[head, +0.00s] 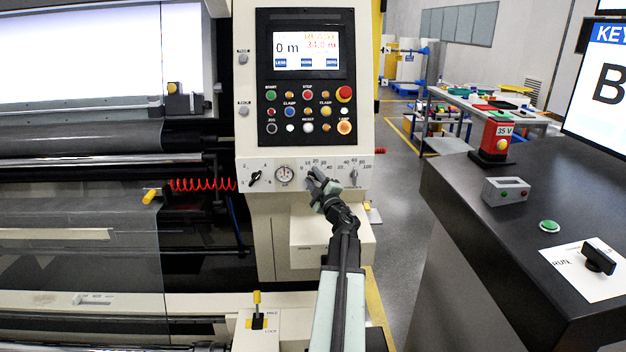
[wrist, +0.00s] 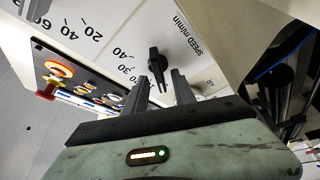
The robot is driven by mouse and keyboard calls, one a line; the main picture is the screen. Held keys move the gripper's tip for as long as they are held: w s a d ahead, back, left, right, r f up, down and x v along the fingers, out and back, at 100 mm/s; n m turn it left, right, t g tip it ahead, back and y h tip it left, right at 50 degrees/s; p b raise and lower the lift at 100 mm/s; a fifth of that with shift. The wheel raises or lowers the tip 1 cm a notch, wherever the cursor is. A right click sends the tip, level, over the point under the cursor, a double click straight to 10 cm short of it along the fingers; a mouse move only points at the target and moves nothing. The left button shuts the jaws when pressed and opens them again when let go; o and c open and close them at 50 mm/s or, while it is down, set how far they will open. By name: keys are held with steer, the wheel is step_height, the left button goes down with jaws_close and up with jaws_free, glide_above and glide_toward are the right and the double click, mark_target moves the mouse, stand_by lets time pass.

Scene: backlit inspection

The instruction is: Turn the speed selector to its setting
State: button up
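The speed selector (wrist: 158,62) is a black pointer knob on the cream panel, beside the "SPEED m/min" lettering in the wrist view. Its narrow end runs down between my fingertips. My gripper (wrist: 161,82) is open, one finger on each side of the knob's narrow end; contact is not clear. In the head view my gripper (head: 318,179) is at the panel's lower strip and largely hides the selector.
The button panel (head: 307,80) is above. A dark counter (head: 500,210) with a RUN card (head: 560,258) stands at the right.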

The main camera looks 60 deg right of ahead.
steer(key=shift+a, duration=0.1)
steer(key=shift+s+a+f, duration=0.1)
steer(key=shift+s+a, duration=0.2)
steer(key=b+v, duration=0.1)
steer(key=v, duration=0.5)
steer(key=shift+s+a, duration=0.15)
steer(key=shift+s, duration=0.25)
